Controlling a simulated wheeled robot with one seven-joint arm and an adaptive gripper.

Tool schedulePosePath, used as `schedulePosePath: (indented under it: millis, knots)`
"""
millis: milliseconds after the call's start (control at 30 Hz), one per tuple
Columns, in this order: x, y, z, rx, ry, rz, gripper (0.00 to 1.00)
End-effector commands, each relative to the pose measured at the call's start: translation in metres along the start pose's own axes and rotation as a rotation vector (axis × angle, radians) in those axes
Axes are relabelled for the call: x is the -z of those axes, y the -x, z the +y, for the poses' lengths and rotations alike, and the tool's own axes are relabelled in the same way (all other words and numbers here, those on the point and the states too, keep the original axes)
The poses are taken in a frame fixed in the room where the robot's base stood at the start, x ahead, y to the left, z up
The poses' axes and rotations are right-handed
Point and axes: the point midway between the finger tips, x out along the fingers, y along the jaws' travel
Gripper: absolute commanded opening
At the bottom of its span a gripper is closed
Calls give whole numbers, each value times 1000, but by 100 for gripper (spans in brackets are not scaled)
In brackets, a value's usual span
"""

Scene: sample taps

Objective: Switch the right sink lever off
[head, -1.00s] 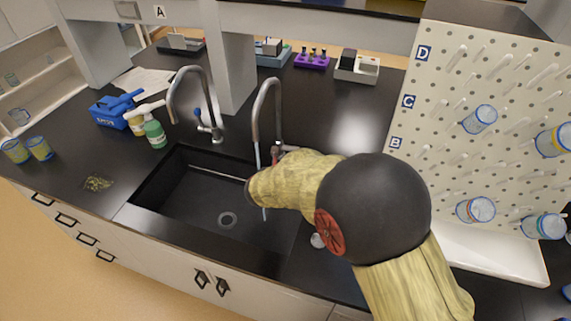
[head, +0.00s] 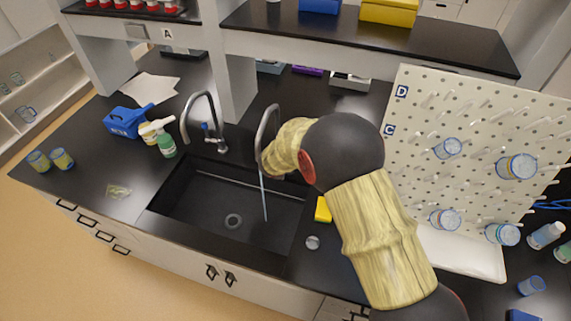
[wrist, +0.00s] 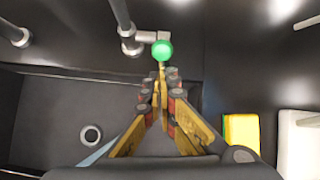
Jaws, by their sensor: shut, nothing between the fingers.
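The right tap (head: 262,130) is a grey gooseneck at the back of the black sink (head: 190,215), and a thin blue stream of water (head: 264,198) falls from it. In the wrist view the right tap's base (wrist: 132,46) has a short grey side body (wrist: 150,36) pointing right. A bright green ball (wrist: 162,50) shows at that body's end, by my fingertips; I cannot tell whether it is part of the lever. My gripper (wrist: 162,78) is shut and empty, its tips just short of or touching the ball. In the head view my arm hides the gripper and the right lever.
A yellow sponge (head: 323,210) lies right of the sink. A green spray bottle (head: 166,144) and a blue box (head: 124,121) stand left. A pegboard (head: 420,180) rises on the right.

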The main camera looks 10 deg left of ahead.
Motion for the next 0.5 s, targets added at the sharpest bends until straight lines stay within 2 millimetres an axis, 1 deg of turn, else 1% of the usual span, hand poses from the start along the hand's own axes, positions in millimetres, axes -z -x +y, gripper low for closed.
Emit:
schedulePosePath:
  millis: [33,267,500]
  knots:
    - [-6,4,-1,0,0,1,0]
    - [-23,7,-3,0,0,-1,0]
    - [-48,7,-7,1,0,-1,0]
